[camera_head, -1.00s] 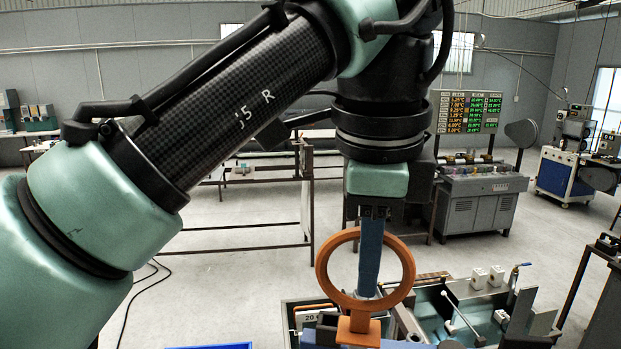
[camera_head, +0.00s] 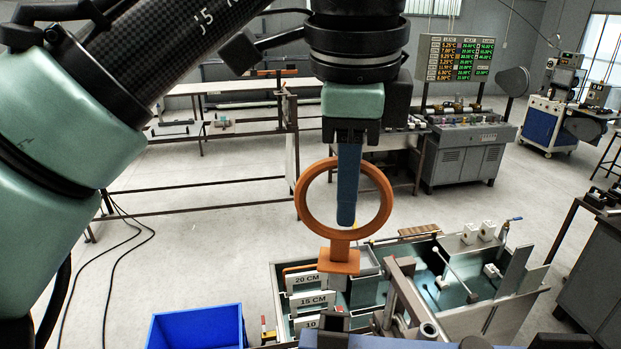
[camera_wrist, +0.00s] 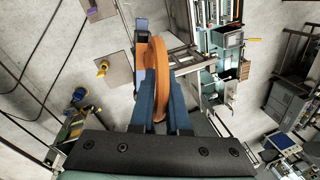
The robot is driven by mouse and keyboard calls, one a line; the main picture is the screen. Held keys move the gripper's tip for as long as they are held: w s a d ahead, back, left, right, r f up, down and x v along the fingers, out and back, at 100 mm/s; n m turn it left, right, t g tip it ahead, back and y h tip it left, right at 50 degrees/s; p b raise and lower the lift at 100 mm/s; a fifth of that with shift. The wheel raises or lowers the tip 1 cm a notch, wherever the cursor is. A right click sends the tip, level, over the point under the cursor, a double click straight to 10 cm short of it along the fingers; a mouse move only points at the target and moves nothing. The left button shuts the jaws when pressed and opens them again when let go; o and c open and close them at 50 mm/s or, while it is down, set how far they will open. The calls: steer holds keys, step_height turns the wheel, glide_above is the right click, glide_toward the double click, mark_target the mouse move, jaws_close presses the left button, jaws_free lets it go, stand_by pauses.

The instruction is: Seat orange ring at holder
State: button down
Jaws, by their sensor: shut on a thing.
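My gripper (camera_head: 347,222) points down and is shut on the orange ring. The orange ring (camera_head: 302,200) stands upright, with a short stem and an orange block (camera_head: 339,262) at its bottom. In the wrist view the ring (camera_wrist: 158,62) shows nearly edge-on between the two blue fingers (camera_wrist: 159,112). In the head view the block overlaps the rear left of an open workstation box. A holder rack (camera_head: 308,281) there carries 20 CM and 15 CM labels and a partly hidden 10 label. I cannot tell whether the block touches the rack.
A blue bin (camera_head: 196,328) stands at the lower left of the box. A grey post and lever assembly (camera_head: 405,290) stands just right of the rack. White blocks (camera_head: 470,233) sit on the box's back edge. A control console (camera_head: 468,150) stands behind. The floor to the left is mostly clear.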

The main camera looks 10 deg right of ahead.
mark_target(344, 239)
steer(key=shift+w+f, duration=0.15)
steer(key=shift+f, duration=0.4)
steer(key=shift+s+f+b, duration=0.2)
steer(key=shift+f+b, duration=0.7)
steer(key=shift+f, duration=0.15)
steer(key=shift+w+f+b, duration=0.15)
steer(key=shift+f+b, duration=0.45)
steer(key=shift+f, duration=0.65)
steer(key=shift+p, duration=1.25)
steer(key=shift+f+b, duration=1.25)
steer(key=shift+f, duration=1.1)
steer(key=c, duration=0.8)
jaws_free()
steer(key=shift+r, duration=0.15)
